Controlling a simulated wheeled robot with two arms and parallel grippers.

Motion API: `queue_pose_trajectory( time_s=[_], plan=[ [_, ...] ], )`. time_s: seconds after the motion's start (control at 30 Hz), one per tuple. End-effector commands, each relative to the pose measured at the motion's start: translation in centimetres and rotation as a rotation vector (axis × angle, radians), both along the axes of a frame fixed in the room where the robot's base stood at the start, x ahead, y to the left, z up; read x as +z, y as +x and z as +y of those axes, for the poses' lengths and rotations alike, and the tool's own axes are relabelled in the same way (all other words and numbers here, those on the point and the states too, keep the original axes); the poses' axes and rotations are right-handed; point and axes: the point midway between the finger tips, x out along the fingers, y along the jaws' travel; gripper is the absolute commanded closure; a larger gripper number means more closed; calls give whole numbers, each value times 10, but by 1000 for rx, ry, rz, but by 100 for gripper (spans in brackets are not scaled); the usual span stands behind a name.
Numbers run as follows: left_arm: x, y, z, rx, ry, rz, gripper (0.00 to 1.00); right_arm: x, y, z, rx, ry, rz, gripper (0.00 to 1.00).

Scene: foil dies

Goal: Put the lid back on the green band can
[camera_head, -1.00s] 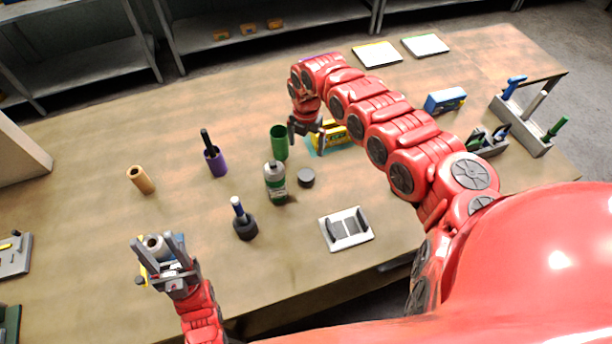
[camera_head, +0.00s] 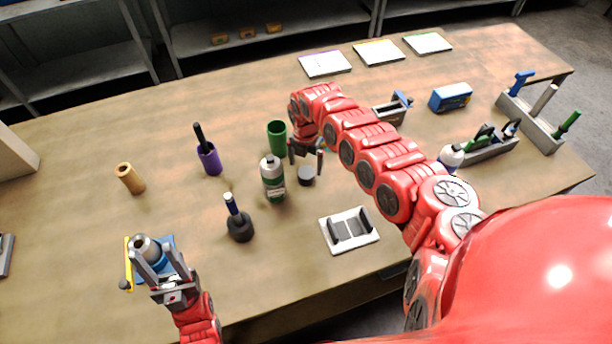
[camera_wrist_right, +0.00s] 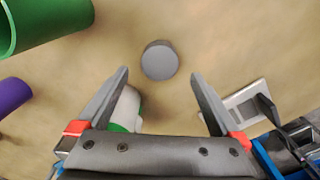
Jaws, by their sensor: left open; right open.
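The green band can (camera_head: 272,180), grey and white with a green band, stands upright mid-table. My right gripper (camera_head: 305,164) is open and points down over the lid. In the right wrist view the lid (camera_wrist_right: 159,62) shows as a grey disc between the open fingertips (camera_wrist_right: 159,76), with nothing gripped. The can (camera_wrist_right: 128,108) is partly hidden behind the left finger there.
A green cup (camera_head: 277,136) stands behind the can. A dark bottle (camera_head: 239,227) and a purple cup (camera_head: 209,160) stand to its left. A white tray with dark uprights (camera_head: 326,236) lies in front. My right arm hides part of the table's right side.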

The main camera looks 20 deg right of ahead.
Motion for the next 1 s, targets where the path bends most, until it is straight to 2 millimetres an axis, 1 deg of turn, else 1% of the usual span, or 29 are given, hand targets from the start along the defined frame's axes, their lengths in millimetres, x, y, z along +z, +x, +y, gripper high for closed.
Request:
queue_pose_trajectory(
  time_s=[0.07, 0.17, 0.33, 0.43, 0.5, 0.83, 0.97, 1.0],
  plan=[
    [-2, 0, 0, 0, 0, 0, 50, -2, 0, 0, 0, 0, 0, 0],
    [-11, 0, 0, 0, 0, 0, 50, -12, 0, 0, 1, 1, 1, 0],
    [-36, 0, 0, 0, 0, 0, 50, -39, 3, -1, -1, 2, 1, 0],
    [-45, 0, 0, 0, 0, 0, 50, -52, 2, -1, -1, 1, 1, 0],
    [-47, 0, 0, 0, 0, 0, 50, -55, 2, -2, -1, 1, 1, 0],
    [-44, 0, 0, 0, 0, 0, 50, -52, 2, -2, -1, 1, 1, 0],
    [-44, 0, 0, 0, 0, 0, 50, -52, 3, -2, -1, 1, 1, 23],
    [-44, 0, 0, 0, 0, 0, 50, -52, 2, -2, -1, 1, 1, 31]
  ],
)
